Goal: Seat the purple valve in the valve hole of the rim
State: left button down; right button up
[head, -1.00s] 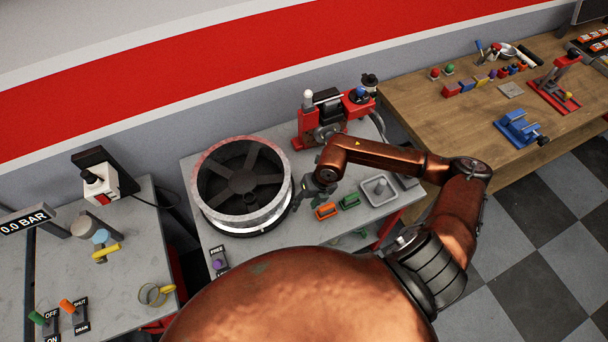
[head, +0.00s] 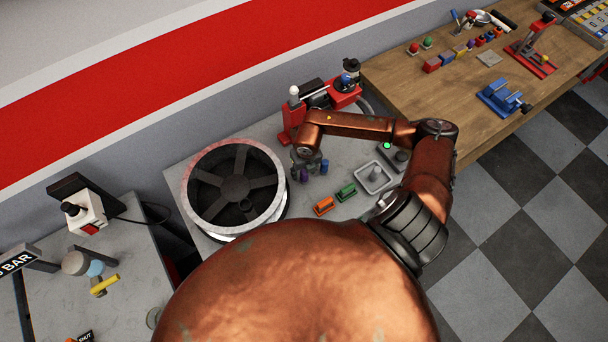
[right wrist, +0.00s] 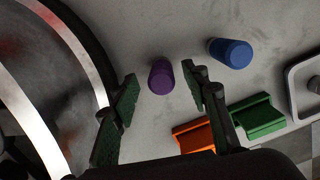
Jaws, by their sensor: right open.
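The purple valve (right wrist: 161,77) stands on the grey bench between the spread fingers of my right gripper (right wrist: 159,80) in the right wrist view, with gaps on both sides. In the head view the purple valve (head: 304,175) shows just below my right gripper (head: 308,165), which is open and empty. The rim (head: 270,158) is a round, spoked metal wheel lying flat to the left of the gripper. Its edge also shows in the right wrist view (right wrist: 84,52), close to the left finger. I cannot make out the valve hole. My left gripper is not in view.
A blue valve (head: 324,167) stands right of the purple one. An orange block (head: 324,206), a green block (head: 346,192) and a grey tray (head: 374,178) are nearer the bench's right side. A red machine (head: 294,120) stands behind the gripper.

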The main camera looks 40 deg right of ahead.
jog(key=shift+d+f, duration=0.1)
jog(key=shift+f, duration=1.05)
jog(key=c, duration=1.1)
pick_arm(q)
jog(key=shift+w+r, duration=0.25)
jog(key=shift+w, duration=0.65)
pick_arm(e)
jog(key=shift+c, duration=0.2)
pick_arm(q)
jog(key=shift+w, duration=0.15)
pick_arm(e)
jog(key=shift+r, duration=0.1)
